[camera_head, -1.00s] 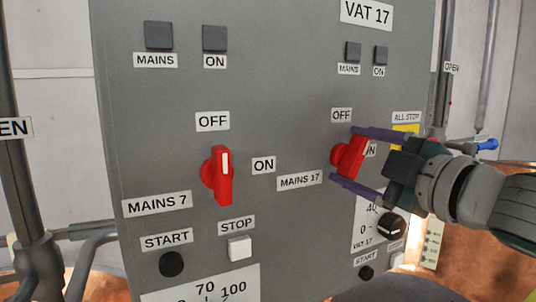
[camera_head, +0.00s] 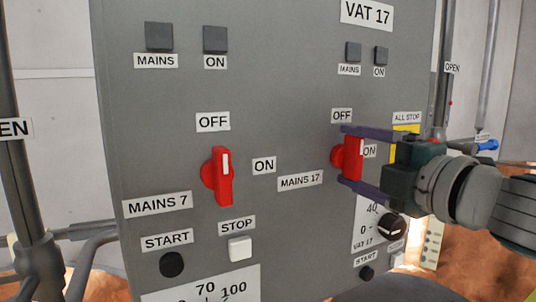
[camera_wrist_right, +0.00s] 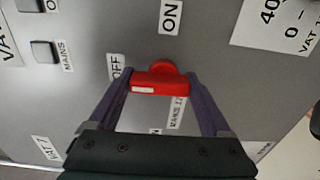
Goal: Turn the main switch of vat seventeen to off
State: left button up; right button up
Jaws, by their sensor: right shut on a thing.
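The main switch of vat seventeen (camera_head: 350,158) is a red rotary handle on the grey panel, labelled MAINS 17. Its handle stands upright, with its white mark at the upper end, toward the OFF label (camera_head: 341,115). The ON label (camera_head: 370,151) is to its right. My right gripper (camera_head: 350,158) is shut on the handle, one finger at the top end and one at the bottom. In the right wrist view the red handle (camera_wrist_right: 165,84) lies between both fingers, its white mark toward OFF. My left gripper is not in view.
A similar red MAINS 7 switch (camera_head: 222,176) is to the left, its mark up. Dark MAINS and ON lamps sit above. A yellow ALL STOP plate (camera_head: 405,130) is behind my right gripper. A black dial (camera_head: 391,227) and START button (camera_head: 366,273) are below.

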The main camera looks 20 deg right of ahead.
jog(key=shift+a, duration=0.1)
jog(key=o, duration=0.9)
jog(key=shift+o, duration=1.3)
jog(key=shift+s, duration=0.1)
jog(key=shift+s+f, duration=0.15)
jog(key=shift+s, duration=0.15)
jog(key=s+b, duration=0.4)
jog(key=s, duration=0.5)
jog(key=shift+d+b, duration=0.35)
jog(key=shift+d, duration=0.1)
jog(key=shift+s, duration=0.1)
